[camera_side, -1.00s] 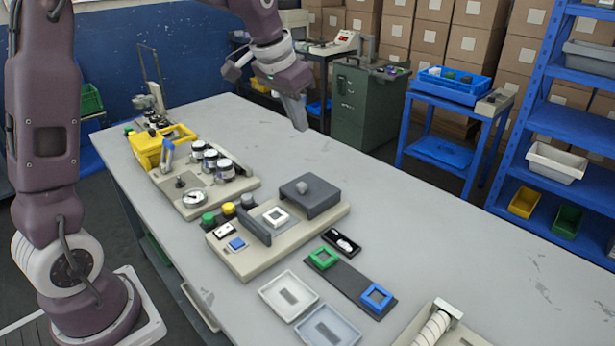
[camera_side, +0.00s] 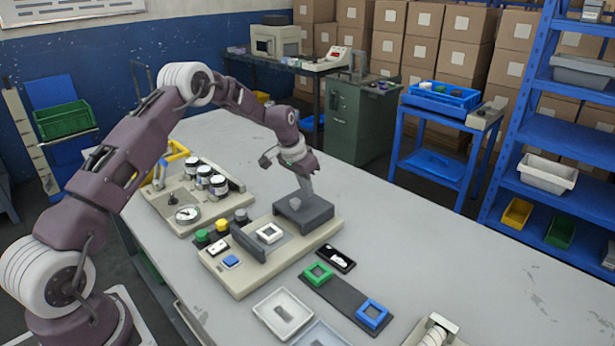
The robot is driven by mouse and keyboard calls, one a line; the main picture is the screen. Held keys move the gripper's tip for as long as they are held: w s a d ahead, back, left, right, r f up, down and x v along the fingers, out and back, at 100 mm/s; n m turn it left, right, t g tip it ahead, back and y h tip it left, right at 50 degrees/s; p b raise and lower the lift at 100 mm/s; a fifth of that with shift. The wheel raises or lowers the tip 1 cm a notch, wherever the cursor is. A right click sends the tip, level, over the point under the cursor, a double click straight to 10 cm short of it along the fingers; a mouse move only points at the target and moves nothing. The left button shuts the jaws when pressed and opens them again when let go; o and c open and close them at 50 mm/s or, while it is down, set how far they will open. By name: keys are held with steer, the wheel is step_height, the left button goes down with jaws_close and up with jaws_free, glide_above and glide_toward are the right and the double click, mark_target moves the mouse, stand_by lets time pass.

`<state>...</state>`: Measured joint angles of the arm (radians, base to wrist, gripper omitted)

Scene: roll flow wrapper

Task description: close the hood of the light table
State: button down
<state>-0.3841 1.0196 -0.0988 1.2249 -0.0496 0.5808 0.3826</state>
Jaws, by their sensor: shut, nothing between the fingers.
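The light table is a beige base (camera_side: 238,284) with a dark upright plate (camera_side: 248,244) across its middle. Its dark grey hood (camera_side: 312,222) with a light grey knob (camera_side: 295,204) sits at the far right end of the base. A white square frame (camera_side: 270,233) lies uncovered between the plate and the hood. My gripper (camera_side: 307,191) is shut and empty, pointing down at the hood's far edge, just behind the knob. I cannot tell whether the fingertips touch the hood.
A dark strip with green (camera_side: 318,274) and blue (camera_side: 371,314) frames lies in front.

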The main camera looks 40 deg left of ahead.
steer(key=shift+s, duration=1.2)
steer(key=s, duration=1.2)
steer(key=shift+s, duration=0.35)
steer(key=shift+s+f, duration=0.1)
steer(key=shift+s, duration=0.3)
